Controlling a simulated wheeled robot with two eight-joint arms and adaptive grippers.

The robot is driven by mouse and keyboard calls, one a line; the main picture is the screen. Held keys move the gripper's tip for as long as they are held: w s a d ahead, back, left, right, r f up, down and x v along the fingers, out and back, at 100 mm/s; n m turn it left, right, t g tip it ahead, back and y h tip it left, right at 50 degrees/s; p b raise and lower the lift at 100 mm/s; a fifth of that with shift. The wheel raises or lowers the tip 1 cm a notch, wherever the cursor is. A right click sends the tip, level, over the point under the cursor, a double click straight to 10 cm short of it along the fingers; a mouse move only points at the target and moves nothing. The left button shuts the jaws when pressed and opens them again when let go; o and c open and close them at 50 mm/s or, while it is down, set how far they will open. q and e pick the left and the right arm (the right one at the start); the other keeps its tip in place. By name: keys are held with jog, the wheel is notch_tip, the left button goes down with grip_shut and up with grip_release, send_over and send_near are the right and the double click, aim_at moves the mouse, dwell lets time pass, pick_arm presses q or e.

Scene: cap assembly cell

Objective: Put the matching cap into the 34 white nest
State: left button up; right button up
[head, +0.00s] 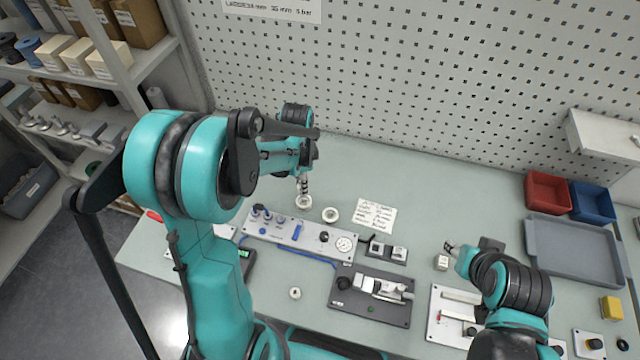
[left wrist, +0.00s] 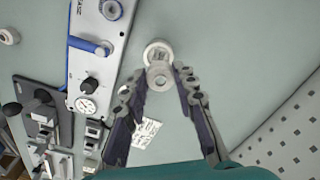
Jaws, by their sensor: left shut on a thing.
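My left gripper (head: 304,186) is shut on a small pale round cap, which shows between the fingertips (left wrist: 160,72) in the left wrist view as a ring-shaped piece (left wrist: 159,82). A white round nest-like piece (left wrist: 157,52) shows just beyond the tips. In the head view, a white round piece (head: 304,203) is right below the fingertips; I cannot tell whether they touch. A second white round piece (head: 330,214) lies to its right, and a third (head: 295,293) nearer the front. No size numbers are readable. My right gripper (head: 451,247) is beside a small white block; its jaws are unclear.
A grey control panel (head: 270,235) with knobs, a blue handle and a gauge lies just in front of the left gripper. A written note (head: 375,215) lies to the right. A dark fixture (head: 345,300), grey tray (head: 575,255), red bin (head: 548,192) and blue bin (head: 592,202) are farther right.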

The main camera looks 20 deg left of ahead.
aim_at(303, 202)
pick_arm(q)
jog(key=shift+s+d+f+b, duration=0.1)
jog(key=shift+s+f+b, duration=0.05)
jog(key=shift+f+b, duration=1.85)
jog(key=shift+f, duration=0.8)
jog(key=shift+f+b, duration=0.3)
jog(key=shift+f, duration=0.05)
jog(key=o, duration=0.7)
jog(key=shift+o, duration=0.2)
jog(key=shift+r, duration=0.15)
notch_tip(303, 202, up, 12)
jog(key=shift+f, duration=0.1)
